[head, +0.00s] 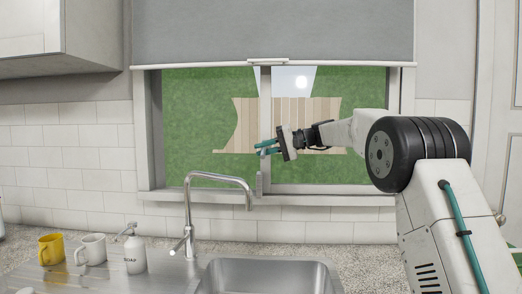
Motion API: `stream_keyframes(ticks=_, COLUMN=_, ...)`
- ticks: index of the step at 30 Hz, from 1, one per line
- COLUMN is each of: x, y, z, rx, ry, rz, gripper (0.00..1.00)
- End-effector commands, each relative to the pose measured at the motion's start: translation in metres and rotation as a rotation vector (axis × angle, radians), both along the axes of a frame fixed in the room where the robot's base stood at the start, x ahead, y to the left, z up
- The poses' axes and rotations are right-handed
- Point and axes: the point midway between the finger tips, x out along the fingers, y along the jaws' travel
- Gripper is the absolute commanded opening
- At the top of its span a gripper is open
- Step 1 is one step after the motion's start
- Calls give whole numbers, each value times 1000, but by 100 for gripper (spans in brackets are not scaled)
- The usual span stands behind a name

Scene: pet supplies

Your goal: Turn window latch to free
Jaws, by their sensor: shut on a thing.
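The window (265,105) has two panes with a pale upright post between them. My gripper (262,149) is at this post, about halfway up the glass or a little lower, with its teal fingers pointing left. The fingers are shut on a small part at the post, which I take to be the window latch. The latch is mostly hidden by the fingers, and its turn angle cannot be told from here. My arm reaches in from the right, across the right pane.
A steel faucet (220,179) rises in front of the window, left of and below my gripper. Below is a sink (268,274). A soap bottle (134,252), a white mug (91,249) and a yellow mug (51,249) stand left. A grey blind (270,30) covers the window's top.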

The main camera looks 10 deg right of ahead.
Motion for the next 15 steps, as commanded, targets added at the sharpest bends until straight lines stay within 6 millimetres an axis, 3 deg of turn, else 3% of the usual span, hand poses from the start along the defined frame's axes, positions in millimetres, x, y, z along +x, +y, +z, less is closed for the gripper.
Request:
stream_keyframes(ticks=2, x=0, y=0, z=3, rx=2, ry=-6, rz=-4, gripper=0)
stream_keyframes(ticks=3, x=0, y=0, z=3, rx=2, ry=-6, rz=-4, gripper=25)
stream_keyframes(ticks=4, x=0, y=0, z=3, rx=2, ry=-6, rz=-4, gripper=32)
stream_keyframes(ticks=15, x=-2, y=-5, z=3, rx=2, ry=-3, rz=-2, gripper=32)
